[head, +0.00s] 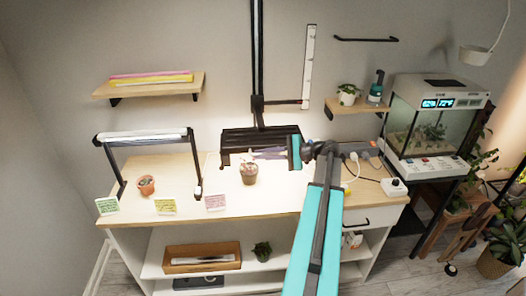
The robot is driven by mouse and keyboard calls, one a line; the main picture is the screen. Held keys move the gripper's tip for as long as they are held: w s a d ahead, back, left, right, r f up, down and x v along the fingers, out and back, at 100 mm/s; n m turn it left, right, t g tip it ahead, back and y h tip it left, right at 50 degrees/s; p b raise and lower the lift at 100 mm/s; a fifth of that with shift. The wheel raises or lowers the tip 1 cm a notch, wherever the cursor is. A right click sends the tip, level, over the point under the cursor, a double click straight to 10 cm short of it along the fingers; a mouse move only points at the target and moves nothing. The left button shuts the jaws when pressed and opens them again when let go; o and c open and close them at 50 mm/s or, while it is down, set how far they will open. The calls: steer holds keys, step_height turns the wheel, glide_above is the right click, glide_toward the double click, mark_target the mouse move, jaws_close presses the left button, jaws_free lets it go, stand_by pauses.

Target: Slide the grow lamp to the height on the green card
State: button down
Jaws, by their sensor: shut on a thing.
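The grow lamp (238,137) is a wide black fixture on a slider on a black vertical rail (258,50) at the wall. It hangs low over a small potted plant (249,174). A black pointer (285,102) reaches from the slider to the lower part of a white scale (309,65). My gripper (262,154) comes in from the right and is shut at the lamp's lower front edge; the exact contact is too small to make out. The green card (107,205) stands at the bench's front left; its writing is unreadable here.
A yellow card (165,206), a pink card (215,201) and a terracotta pot (146,185) under a black-framed tube light (140,138) stand on the bench (290,200). A power strip (357,150) lies right of my arm. A terrarium (432,125) is farther right.

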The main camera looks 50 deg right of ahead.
steer(key=shift+s+a+f, duration=0.1)
steer(key=shift+f, duration=0.6)
steer(key=c, duration=2.1)
jaws_free()
steer(key=shift+d+r, duration=0.1)
steer(key=shift+d, duration=0.1)
steer(key=b+v, duration=0.4)
steer(key=v, duration=0.9)
steer(key=shift+s, duration=0.35)
